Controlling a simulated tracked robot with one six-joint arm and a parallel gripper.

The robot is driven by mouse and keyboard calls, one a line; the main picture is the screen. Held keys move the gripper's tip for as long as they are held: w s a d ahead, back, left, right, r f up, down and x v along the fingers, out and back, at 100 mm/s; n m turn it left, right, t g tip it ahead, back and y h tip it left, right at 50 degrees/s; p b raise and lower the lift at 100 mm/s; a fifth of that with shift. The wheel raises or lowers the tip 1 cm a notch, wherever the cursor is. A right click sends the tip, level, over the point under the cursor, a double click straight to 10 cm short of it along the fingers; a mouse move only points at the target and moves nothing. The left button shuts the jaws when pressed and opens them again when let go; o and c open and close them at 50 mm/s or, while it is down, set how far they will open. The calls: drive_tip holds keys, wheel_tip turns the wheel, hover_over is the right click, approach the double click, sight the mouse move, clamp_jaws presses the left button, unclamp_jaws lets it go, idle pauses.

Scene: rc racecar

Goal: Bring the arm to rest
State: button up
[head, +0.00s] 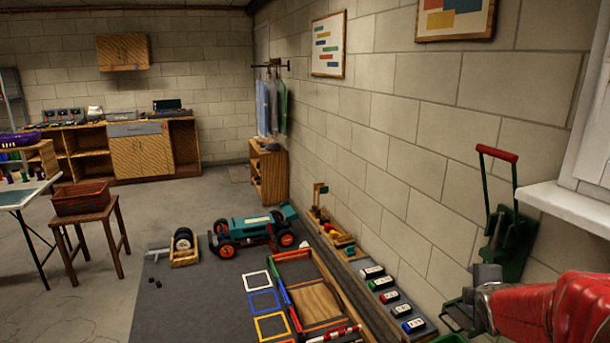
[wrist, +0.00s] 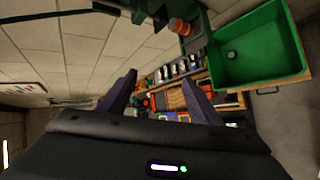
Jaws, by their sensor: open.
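My arm (head: 555,305) is red and reaches in from the lower right of the head view, beside the block wall. My gripper (wrist: 159,84) shows in the wrist view with its two dark fingers spread apart. Nothing is between the fingers; behind the gap lie the wall and the things on the floor, at a distance. In the head view the fingers cannot be made out clearly.
A green tool with a red handle (head: 497,153) stands by the wall, close to my arm. A green bin (wrist: 258,48) shows in the wrist view. A teal car (head: 250,230) sits on the dark mat.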

drive_tip(key=s+a+r+m+g+y, duration=0.1)
drive_tip(key=s+a+m+g+y, duration=0.1)
drive_tip(key=s+a+m, duration=0.5)
drive_tip(key=s+a+r+m+g+y, duration=0.2)
drive_tip(key=s+a+m, duration=0.6)
drive_tip(key=s+a, duration=0.9)
drive_tip(key=s+g, duration=0.1)
drive_tip(key=s, duration=0.2)
drive_tip(key=shift+a, duration=0.35)
